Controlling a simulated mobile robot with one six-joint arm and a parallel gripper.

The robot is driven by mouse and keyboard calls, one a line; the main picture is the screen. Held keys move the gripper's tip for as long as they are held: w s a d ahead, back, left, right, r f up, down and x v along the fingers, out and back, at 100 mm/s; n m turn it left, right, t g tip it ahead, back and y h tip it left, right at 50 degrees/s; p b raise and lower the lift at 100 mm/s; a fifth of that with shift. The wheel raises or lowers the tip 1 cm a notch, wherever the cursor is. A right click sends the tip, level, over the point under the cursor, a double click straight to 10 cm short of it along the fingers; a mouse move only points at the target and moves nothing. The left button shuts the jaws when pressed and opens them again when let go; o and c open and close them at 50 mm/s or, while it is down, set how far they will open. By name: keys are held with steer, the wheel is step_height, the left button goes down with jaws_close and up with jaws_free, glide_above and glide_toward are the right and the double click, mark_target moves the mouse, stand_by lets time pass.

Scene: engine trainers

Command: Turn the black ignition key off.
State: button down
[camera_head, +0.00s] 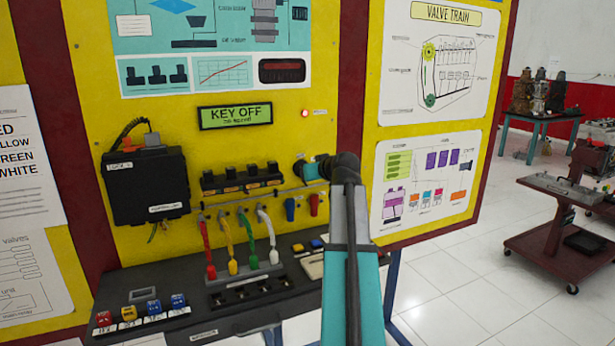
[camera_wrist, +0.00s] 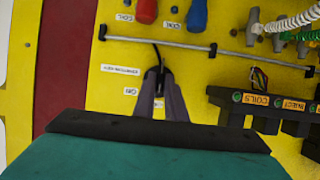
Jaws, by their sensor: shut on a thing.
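My gripper (camera_wrist: 160,84) is at the yellow panel in the wrist view, its two grey fingers close together. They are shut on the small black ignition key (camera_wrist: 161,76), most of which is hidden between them. A white label that seems to read "ON" (camera_wrist: 131,91) is just left of the fingers. In the head view my gripper (camera_head: 300,169) reaches the panel's right part, and the key is hidden there. The display (camera_head: 235,115) reads "KEY OFF". A small red lamp (camera_head: 305,112) glows to its right.
A thin rail (camera_wrist: 180,43) runs close by the fingers, with red (camera_wrist: 146,10) and blue (camera_wrist: 196,15) plugs beyond it. A row of black connectors (camera_head: 242,179) is left of my gripper. The console (camera_head: 200,285) juts out below. A black box (camera_head: 146,186) hangs farther left.

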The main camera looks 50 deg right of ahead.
steer(key=shift+r, duration=0.15)
steer(key=c, duration=1.9)
jaws_free()
steer(key=shift+c, duration=0.2)
steer(key=shift+o, duration=0.7)
steer(key=b+v, duration=0.1)
steer(key=v, duration=1.2)
steer(key=shift+s+a, duration=0.2)
steer(key=shift+s, duration=0.15)
